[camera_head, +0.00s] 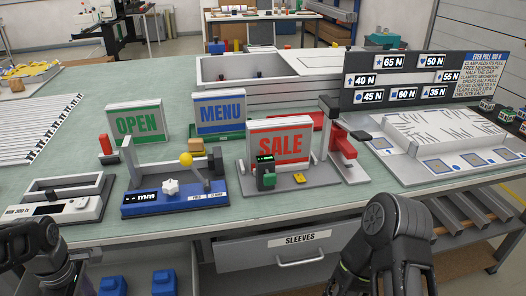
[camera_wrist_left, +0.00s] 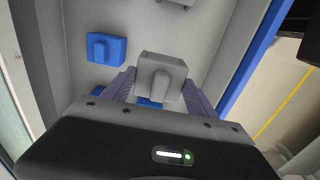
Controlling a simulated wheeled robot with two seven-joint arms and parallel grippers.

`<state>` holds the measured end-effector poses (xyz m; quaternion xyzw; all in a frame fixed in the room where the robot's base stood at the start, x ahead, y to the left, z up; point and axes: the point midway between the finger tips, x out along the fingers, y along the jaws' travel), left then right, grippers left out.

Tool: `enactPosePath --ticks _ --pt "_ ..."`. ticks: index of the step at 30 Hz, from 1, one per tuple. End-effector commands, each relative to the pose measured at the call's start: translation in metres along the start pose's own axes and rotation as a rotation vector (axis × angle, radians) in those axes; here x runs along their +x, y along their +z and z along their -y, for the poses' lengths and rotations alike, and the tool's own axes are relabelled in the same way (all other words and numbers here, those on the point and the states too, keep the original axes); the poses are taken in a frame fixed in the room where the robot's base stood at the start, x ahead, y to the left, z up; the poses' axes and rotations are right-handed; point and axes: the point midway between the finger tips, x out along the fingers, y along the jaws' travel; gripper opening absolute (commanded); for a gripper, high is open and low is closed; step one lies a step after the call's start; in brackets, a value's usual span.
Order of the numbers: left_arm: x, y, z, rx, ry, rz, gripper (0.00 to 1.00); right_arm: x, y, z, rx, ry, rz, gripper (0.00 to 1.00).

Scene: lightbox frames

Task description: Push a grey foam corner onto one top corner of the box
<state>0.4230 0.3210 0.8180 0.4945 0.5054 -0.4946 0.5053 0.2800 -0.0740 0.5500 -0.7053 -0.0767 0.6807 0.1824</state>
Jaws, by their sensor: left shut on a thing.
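In the left wrist view my left gripper (camera_wrist_left: 155,88) is shut on a grey foam corner (camera_wrist_left: 160,70), which sits between its two purple-grey fingers. It is over a grey-walled bin. A blue piece (camera_wrist_left: 105,48) lies to its left, and more blue shows partly hidden below the fingers. In the head view my left arm comes in at the lower left, and its fingers are out of the picture. A long grey open-topped box (camera_head: 285,90) stands at the back of the table; I cannot tell whether it is the task's box. My right arm shows at the lower right, its fingertips out of view.
A SLEEVES drawer (camera_head: 300,256) is below. Blue pieces (camera_head: 163,282) show at lower left.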

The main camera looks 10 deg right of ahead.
Motion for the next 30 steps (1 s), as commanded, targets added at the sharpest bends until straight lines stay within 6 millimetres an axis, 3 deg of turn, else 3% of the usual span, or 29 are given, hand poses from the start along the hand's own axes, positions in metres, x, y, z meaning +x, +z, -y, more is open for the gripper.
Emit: enactPosePath --ticks 9,14,20,27,30 --pt "0.000 0.001 -0.001 0.010 0.000 0.000 0.29 0.000 0.000 0.000 0.000 0.000 0.000 0.36" --pt "-0.002 0.009 -0.012 0.145 0.001 -0.005 0.29 0.000 0.000 0.000 0.000 0.000 0.000 0.36" --pt "-0.007 0.040 -0.046 0.597 -0.003 -0.014 0.29 0.000 0.000 0.000 0.000 0.000 0.000 0.36" --pt "-0.011 0.097 -0.087 1.266 -0.004 -0.009 0.29 0.000 0.000 0.000 0.000 0.000 0.000 0.36" --pt "-0.012 0.114 -0.096 1.455 -0.003 -0.003 0.29 0.000 0.000 0.000 0.000 0.000 0.000 0.36"
